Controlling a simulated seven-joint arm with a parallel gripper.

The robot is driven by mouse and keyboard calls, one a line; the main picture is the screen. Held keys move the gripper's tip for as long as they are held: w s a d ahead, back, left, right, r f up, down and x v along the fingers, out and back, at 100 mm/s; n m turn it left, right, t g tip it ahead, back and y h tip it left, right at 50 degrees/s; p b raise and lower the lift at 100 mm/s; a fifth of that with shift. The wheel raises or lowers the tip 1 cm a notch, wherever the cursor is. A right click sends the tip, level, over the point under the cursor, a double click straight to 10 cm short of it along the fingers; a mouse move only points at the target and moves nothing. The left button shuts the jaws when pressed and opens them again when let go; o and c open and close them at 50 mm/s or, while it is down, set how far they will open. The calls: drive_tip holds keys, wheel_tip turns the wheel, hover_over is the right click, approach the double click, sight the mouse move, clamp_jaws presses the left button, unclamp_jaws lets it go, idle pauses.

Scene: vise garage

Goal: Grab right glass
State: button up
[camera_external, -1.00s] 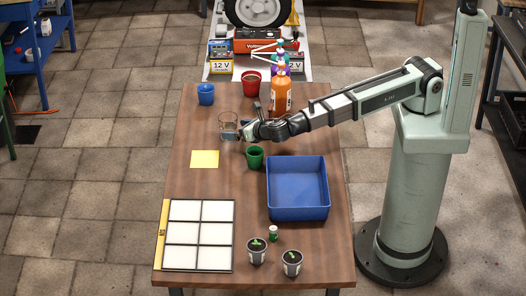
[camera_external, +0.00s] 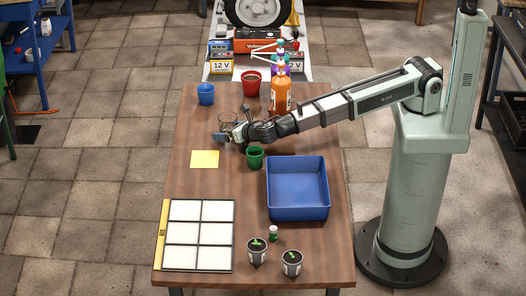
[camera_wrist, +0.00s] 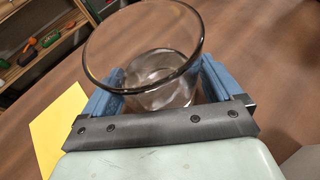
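A clear glass (camera_external: 228,121) stands upright on the wooden table, left of the orange bottle; my gripper partly hides it in the external view. In the wrist view the glass (camera_wrist: 150,55) shows large, its rim toward the camera. My gripper (camera_external: 222,138) is low over the table at the glass. In the wrist view its blue fingers (camera_wrist: 163,82) are spread apart, one on each side of the glass. I see no clear lift of the glass, and whether the fingers touch it is hard to tell. I see only one clear glass.
A green cup (camera_external: 254,158) and a blue bin (camera_external: 298,216) stand close by on the near side. A blue cup (camera_external: 206,94), red pot (camera_external: 251,84) and orange bottle (camera_external: 281,94) stand behind. A yellow note (camera_external: 204,159) lies at left on clear table.

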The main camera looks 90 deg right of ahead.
drive_tip(key=c, duration=1)
drive_tip(key=shift+c, duration=0.9)
drive_tip(key=shift+r, duration=0.2)
